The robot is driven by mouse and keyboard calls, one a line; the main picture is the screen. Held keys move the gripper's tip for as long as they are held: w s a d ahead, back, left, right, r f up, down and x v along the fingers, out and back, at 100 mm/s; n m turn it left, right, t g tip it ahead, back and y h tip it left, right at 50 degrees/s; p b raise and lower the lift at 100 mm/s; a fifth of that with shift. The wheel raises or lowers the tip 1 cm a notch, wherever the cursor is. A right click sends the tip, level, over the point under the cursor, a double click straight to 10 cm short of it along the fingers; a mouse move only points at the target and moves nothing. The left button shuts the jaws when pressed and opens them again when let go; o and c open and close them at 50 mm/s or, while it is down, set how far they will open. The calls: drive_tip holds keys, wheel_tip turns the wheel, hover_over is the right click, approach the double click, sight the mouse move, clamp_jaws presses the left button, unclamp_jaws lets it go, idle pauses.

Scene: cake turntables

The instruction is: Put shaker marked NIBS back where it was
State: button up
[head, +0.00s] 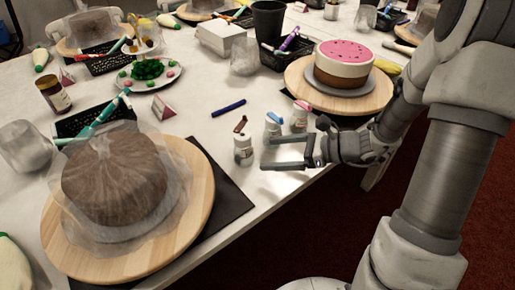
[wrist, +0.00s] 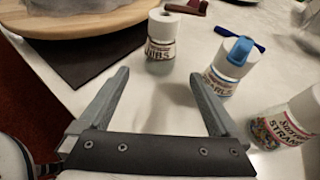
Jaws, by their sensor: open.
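The NIBS shaker (head: 243,150) is a small white-topped jar, upright on the table near its front edge; its label reads NIBS in the wrist view (wrist: 161,50). Its top looks uncovered. A dark red cap (head: 240,123) lies on the table just behind it. My gripper (head: 268,152) is open and empty, to the right of the shaker and pointing at it. In the wrist view the shaker stands beyond and roughly between the fingertips (wrist: 159,78), apart from them.
A blue-capped shaker (head: 272,125) and a pink-capped shaker (head: 299,116) stand close by, behind my gripper. A wrapped cake on a wooden turntable (head: 200,195) sits on the left, over a dark mat (head: 232,195). A blue pen (head: 228,108) lies behind. A pink-topped cake (head: 344,62) stands further back.

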drive_tip(key=p+v, duration=0.1)
drive_tip(key=v, duration=0.4)
idle(0.4)
drive_tip(key=shift+s+a+r+n+g, duration=0.15)
drive_tip(key=shift+s+r+n+g, duration=0.1)
drive_tip(key=shift+n+g, duration=0.05)
drive_tip(key=s+a+r+n+g+h, duration=0.1)
drive_tip(key=s+r+n+h, duration=0.4)
drive_tip(key=s+n, duration=0.2)
drive_tip(key=s+r+n+g+h, duration=0.1)
drive_tip(key=s+r+n+h, duration=0.3)
drive_tip(key=s+n, duration=0.3)
wheel_tip(320, 180, up, 25)
drive_tip(key=s+d+n+t+h+p, duration=0.1)
drive_tip(key=n+p, duration=0.6)
drive_tip(key=p, duration=1.2)
drive_tip(key=d+t+h, duration=0.1)
drive_tip(key=t+h, duration=0.1)
drive_tip(key=shift+d+n+h, duration=0.3)
drive_tip(key=shift+f, duration=0.1)
